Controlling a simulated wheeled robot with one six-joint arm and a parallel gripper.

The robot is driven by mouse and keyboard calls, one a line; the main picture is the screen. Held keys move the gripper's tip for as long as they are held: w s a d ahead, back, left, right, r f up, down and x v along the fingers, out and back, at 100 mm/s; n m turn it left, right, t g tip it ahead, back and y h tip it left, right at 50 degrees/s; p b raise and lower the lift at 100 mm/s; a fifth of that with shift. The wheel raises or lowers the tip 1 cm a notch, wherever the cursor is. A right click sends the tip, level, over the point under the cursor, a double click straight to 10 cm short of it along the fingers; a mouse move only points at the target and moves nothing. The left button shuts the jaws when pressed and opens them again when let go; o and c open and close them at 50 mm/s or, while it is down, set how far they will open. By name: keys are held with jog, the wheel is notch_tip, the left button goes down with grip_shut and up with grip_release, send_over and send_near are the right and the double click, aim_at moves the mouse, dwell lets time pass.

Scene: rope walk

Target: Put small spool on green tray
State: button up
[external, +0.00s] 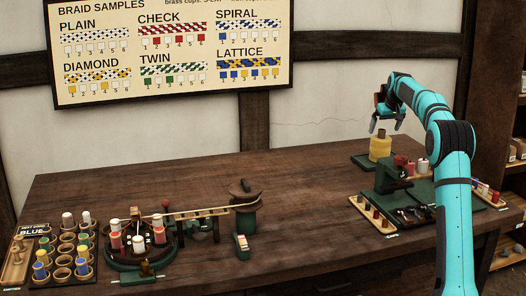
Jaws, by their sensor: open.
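My gripper (386,127) is open, pointing down just above a yellow wound spool (380,148) with a brown core top. The spool stands upright at the back right of the bench. It rests on or in front of a flat dark green piece (362,160), which may be the green tray. Smaller spools, one red (400,161) and one white (422,166), stand on a green stand right of it. I cannot tell which one is the small spool. The gap between fingers and yellow spool is hard to judge.
A green machine (392,178) and a wooden rack of pegs (372,214) stand in front of the yellow spool. A round braiding stand (140,255) and a tray of coloured bobbins (68,250) are at the left. The bench (290,185) is clear in the middle.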

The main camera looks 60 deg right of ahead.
jog(key=shift+v, duration=2.2)
jog(key=w+a+r+n+t+h, duration=0.1)
jog(key=w+a+r, duration=0.3)
jog(key=a, duration=0.3)
jog(key=w+a+r, duration=0.3)
jog(key=a, duration=0.5)
jog(key=w+a+r+n+t+h, duration=0.1)
jog(key=w+a+r, duration=0.3)
jog(key=a, duration=0.3)
jog(key=a+r+n+t, duration=0.1)
jog(key=a+r+t, duration=0.15)
jog(key=a, duration=0.95)
jog(key=a+r+n+t, duration=0.1)
jog(key=a+r, duration=0.2)
jog(key=a, duration=0.9)
jog(key=s+a+r+n+t+y, duration=0.15)
jog(key=s+a, duration=0.25)
jog(key=a, duration=0.8)
jog(key=s+a+n+t, duration=0.1)
jog(key=s+a+t, duration=0.25)
jog(key=a, duration=0.75)
jog(key=s+a+f+n+t+y, duration=0.1)
jog(key=s+a+f+t+y, duration=0.1)
jog(key=s+a, duration=0.5)
jog(key=s+a+f+n+t+y, duration=0.1)
jog(key=s+a+f, duration=0.3)
jog(key=s+a, duration=0.3)
jog(key=shift+s+f+t+y, duration=0.35)
jog(key=shift+s, duration=0.5)
